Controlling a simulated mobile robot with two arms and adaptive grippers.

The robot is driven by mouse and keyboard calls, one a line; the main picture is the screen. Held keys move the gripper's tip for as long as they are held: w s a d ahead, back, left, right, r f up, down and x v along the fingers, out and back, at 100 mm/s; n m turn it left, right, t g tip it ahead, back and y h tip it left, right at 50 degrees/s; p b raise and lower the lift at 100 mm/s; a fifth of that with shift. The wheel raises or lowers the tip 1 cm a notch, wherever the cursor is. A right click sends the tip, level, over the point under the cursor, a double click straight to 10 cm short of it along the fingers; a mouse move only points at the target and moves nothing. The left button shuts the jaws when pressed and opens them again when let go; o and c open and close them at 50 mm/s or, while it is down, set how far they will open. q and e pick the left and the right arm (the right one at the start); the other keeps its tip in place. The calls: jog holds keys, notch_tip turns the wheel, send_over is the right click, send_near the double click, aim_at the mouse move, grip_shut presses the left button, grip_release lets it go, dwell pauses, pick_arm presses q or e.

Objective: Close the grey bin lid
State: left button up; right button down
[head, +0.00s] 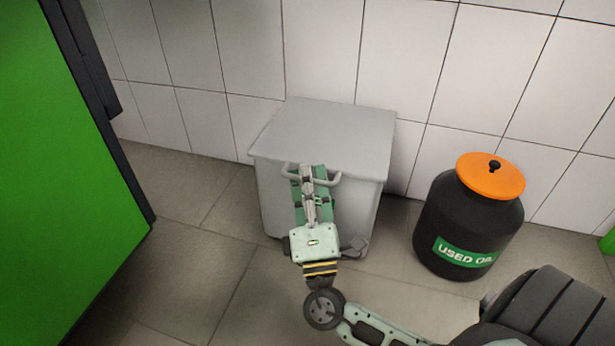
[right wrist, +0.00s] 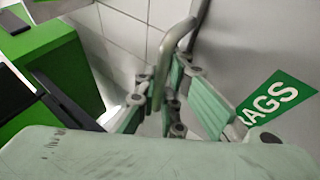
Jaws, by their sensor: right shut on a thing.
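The grey bin (head: 275,200) stands on the floor against the tiled wall. Its flat grey lid (head: 325,130) lies level on top, and I see no gap under its front edge. A bar handle (head: 338,178) sticks out at the lid's front. My right gripper (head: 312,172) is shut on this handle. In the right wrist view the grey handle (right wrist: 180,38) runs between the green fingers (right wrist: 172,85). The bin's green RAGS label (right wrist: 275,97) shows beside them; in the head view the gripper mostly covers it. My left gripper is not in view.
A black USED OIL drum (head: 455,215) with an orange lid (head: 490,176) stands right of the bin. A green cabinet (head: 60,170) with dark edges fills the left side. A grey pedal (head: 355,246) is at the bin's foot. The floor between cabinet and bin is clear.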

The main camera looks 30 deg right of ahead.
jog(key=shift+a+f+y, duration=0.25)
jog(key=shift+f+y, duration=0.05)
jog(key=shift+f, duration=0.1)
jog(key=c, duration=2.2)
grip_release()
jog(key=shift+o, duration=0.2)
jog(key=shift+d+r, duration=0.1)
